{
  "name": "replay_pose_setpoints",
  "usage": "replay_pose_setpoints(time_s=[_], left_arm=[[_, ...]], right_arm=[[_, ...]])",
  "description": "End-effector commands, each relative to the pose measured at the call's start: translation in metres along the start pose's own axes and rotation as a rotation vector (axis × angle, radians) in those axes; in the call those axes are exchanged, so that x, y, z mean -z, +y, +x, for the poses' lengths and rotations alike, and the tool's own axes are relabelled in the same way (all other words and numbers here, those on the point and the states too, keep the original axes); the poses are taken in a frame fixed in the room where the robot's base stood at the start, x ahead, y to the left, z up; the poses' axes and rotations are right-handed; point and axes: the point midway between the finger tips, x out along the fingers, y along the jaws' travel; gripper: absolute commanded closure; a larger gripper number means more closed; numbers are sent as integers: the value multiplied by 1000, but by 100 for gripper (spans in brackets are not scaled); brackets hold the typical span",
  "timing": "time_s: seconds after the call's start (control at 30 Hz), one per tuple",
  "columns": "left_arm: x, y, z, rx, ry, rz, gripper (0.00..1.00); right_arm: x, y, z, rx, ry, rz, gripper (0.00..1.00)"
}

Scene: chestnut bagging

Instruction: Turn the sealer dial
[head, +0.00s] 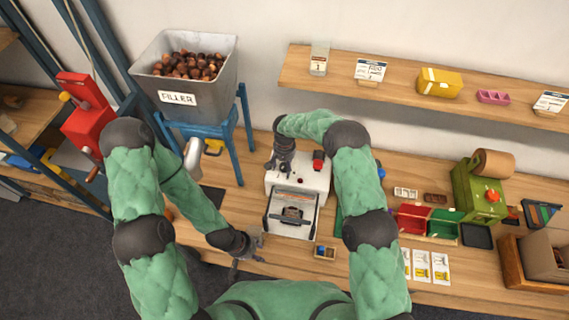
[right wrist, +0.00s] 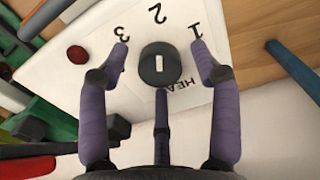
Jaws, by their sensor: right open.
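The white sealer (head: 312,181) stands on the table under my arms in the head view. Its dial (right wrist: 152,74) is dark grey and round, with a white mark lying up and down in the right wrist view, roughly in line with the 2. The numbers 3, 2 and 1 run around it, with partly covered lettering below. My right gripper (head: 281,162) is over the sealer's back left and hides the dial in the head view. Its fingers (right wrist: 158,58) are open around the dial, with gaps at the sides. My left gripper (head: 247,250) is open and empty near the table's front edge.
A red button (right wrist: 103,54) sits beside the dial on the sealer. The chestnut hopper (head: 187,101) stands on a blue frame at the left. Red and green bins (head: 428,222) are to the right.

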Motion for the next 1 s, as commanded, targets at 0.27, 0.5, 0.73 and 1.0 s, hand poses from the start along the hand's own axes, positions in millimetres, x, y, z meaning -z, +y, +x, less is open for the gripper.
replay_pose_setpoints(time_s=[0.27, 0.5, 0.73, 1.0], left_arm=[[0, 0, 0, 0, 0, 0, 60], [0, 0, 0, 0, 0, 0, 60], [0, -2, 6, 0, 0, 0, 60], [1, -11, 30, 0, 0, 0, 60]], right_arm=[[0, 0, 0, 0, 1, 0, 56], [0, 0, 0, 0, 0, 0, 93], [0, 0, 2, 0, 1, -27, 93], [1, 0, 4, 0, 2, -173, 93]])
